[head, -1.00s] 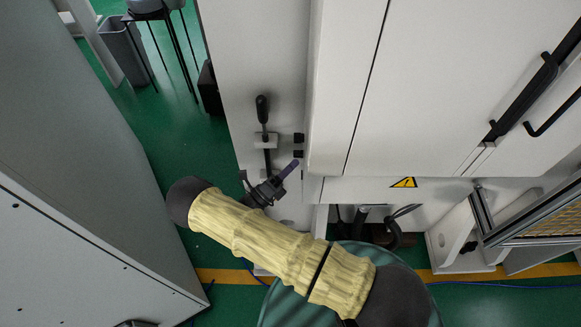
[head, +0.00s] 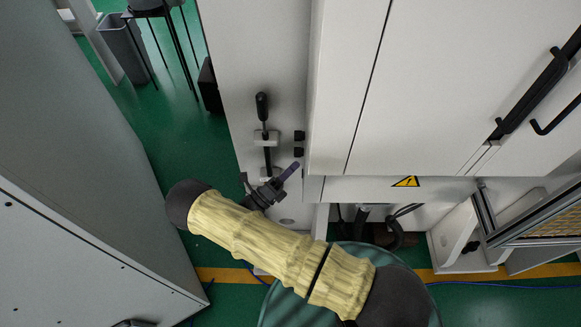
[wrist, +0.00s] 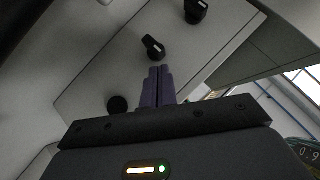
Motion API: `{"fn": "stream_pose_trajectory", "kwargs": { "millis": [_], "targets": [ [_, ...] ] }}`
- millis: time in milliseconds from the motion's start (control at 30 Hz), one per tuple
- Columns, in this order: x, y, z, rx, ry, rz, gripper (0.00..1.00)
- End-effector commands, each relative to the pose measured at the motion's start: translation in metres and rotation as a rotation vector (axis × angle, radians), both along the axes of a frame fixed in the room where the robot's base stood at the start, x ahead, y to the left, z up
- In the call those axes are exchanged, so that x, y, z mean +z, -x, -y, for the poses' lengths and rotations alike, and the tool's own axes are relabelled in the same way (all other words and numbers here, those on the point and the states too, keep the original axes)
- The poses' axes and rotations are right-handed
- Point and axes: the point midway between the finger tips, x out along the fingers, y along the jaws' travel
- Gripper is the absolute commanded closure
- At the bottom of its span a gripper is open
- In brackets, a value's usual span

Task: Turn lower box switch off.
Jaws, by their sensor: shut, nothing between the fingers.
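Two black switches sit one above the other at the edge of the white cabinet in the head view: an upper one (head: 299,135) and a lower one (head: 299,152). My gripper (head: 296,165), with purple fingers, is just below the lower one. In the wrist view, my shut, empty fingers (wrist: 160,69) point at a black rotary knob (wrist: 153,47), close to its near end; contact cannot be told. A second knob (wrist: 195,11) lies farther off at the top. I cannot clearly read either knob's setting.
A round black button (wrist: 117,105) is left of my fingers in the wrist view. A black lever handle (head: 262,106) stands on the white panel left of the switches. A grey cabinet (head: 80,200) fills the left side, with green floor between.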

Motion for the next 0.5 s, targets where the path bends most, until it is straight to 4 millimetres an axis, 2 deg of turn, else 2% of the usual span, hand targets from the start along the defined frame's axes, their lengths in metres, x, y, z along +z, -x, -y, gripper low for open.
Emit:
{"fn": "stream_pose_trajectory", "kwargs": {
  "millis": [33, 133, 200, 500],
  "targets": [
    [-0.012, 0.004, 0.000, -0.002, 0.002, 0.000, 1.00],
    [-0.026, 0.012, 0.002, -0.011, 0.004, 0.002, 1.00],
    [-0.034, 0.017, -0.012, -0.007, -0.001, 0.004, 1.00],
    [-0.067, 0.038, -0.052, -0.011, 0.003, 0.003, 1.00]
  ]
}}
